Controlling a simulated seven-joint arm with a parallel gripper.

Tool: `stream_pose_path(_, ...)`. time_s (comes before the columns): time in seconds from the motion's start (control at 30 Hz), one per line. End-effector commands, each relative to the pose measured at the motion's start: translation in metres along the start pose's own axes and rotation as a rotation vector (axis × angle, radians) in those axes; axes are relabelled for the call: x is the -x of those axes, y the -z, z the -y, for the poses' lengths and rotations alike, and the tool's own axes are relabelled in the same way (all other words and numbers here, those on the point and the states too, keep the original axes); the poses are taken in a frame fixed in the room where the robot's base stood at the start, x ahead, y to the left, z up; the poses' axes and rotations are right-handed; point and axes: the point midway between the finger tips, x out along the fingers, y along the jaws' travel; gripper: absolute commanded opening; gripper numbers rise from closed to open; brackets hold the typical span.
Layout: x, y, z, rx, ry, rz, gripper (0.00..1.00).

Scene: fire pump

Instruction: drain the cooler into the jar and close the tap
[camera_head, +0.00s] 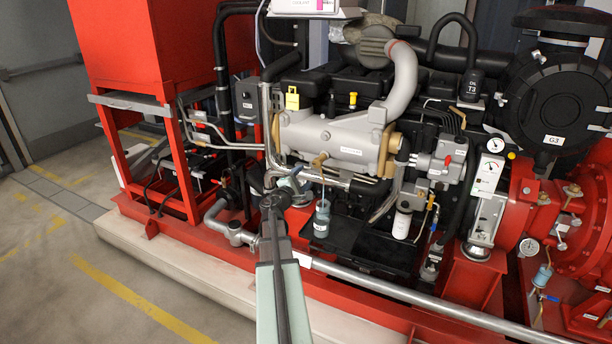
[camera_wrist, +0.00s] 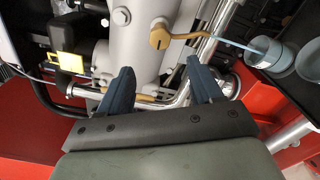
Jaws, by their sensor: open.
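The cooler is a grey metal cylinder (camera_head: 345,133) across the engine front; part of it also fills the upper wrist view (camera_wrist: 130,55). A brass tap (camera_head: 320,160) sits on its underside, and the wrist view shows the tap's lever and round end (camera_wrist: 158,38). A thin line runs from the tap down to the blue-grey jar (camera_head: 322,219); I cannot tell whether it is liquid or a tube. The jar (camera_wrist: 264,52) stands upright below the tap. My gripper (camera_head: 290,182) is open and empty beside the tap, apart from it; its two blue fingers (camera_wrist: 160,86) point toward the cooler.
A black tray (camera_head: 360,248) lies under the jar, with a white filter (camera_head: 402,224) to the right. Metal pipes run close around my gripper. A yellow tag (camera_head: 292,98) sits above the cooler's left end. A long grey rail (camera_head: 400,300) crosses in front.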

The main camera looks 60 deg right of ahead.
Motion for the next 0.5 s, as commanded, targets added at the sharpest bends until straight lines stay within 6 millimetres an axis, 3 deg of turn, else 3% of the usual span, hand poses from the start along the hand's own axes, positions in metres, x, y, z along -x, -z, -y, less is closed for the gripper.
stream_pose_path(0.5, 0.0029, -0.0038, 0.0014, 0.0, 0.002, 0.005, 0.64)
